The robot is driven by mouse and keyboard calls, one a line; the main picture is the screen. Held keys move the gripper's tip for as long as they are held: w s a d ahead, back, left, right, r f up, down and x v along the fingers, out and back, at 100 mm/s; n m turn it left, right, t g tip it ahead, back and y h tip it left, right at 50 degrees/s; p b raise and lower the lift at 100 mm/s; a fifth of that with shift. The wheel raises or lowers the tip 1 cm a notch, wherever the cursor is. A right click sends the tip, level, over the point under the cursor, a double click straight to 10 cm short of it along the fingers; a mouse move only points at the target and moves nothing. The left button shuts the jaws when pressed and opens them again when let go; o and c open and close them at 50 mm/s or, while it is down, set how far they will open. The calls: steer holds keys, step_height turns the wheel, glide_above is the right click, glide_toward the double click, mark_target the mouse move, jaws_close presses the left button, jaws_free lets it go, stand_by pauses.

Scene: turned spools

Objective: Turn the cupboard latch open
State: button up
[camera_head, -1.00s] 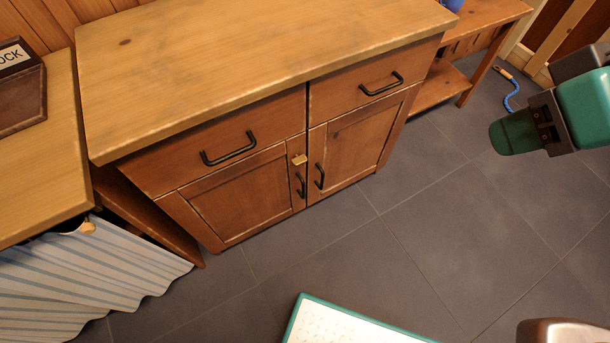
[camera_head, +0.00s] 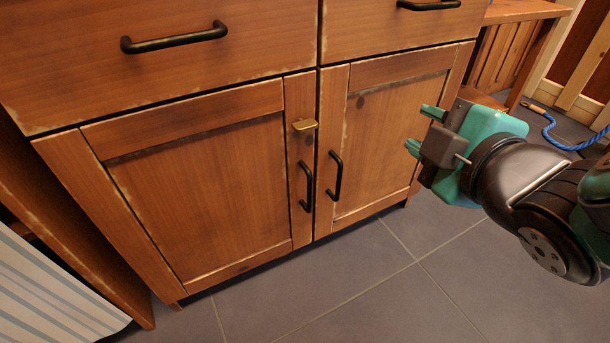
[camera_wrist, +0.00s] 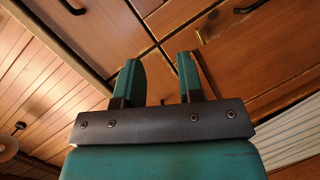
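The cupboard latch (camera_head: 305,125) is a small brass piece at the top inner corner of the left cupboard door (camera_head: 205,185). It lies about level, its right end close to the gap between the doors. My gripper (camera_head: 424,130) is to the right of the latch, in front of the right door (camera_head: 385,140), apart from it. Its two green fingers are spread with nothing between them. In the wrist view my gripper (camera_wrist: 159,80) also shows open and empty, with the cupboard front behind it.
Black bar handles stand on both doors, the left door handle (camera_head: 306,186) just below the latch and the right door handle (camera_head: 335,176) beside it. Drawer handles (camera_head: 174,38) stick out above. The floor in front is clear.

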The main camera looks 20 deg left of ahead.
steer(key=s+a+f+n+y+b, duration=0.4)
steer(key=a+f+n+b, duration=0.15)
steer(key=f+b, duration=0.3)
steer(key=n+p, duration=0.1)
steer(key=p, duration=2.1)
glide_toward(306, 130)
steer(key=shift+y, duration=0.4)
steer(key=x, duration=0.9)
steer(key=shift+w+a, duration=0.1)
steer(key=shift+w, duration=0.35)
steer(key=shift+w+a+f+n+g+p, duration=0.2)
steer(key=shift+a+f+n+g+p, duration=0.1)
steer(key=shift+p, duration=0.2)
jaws_close()
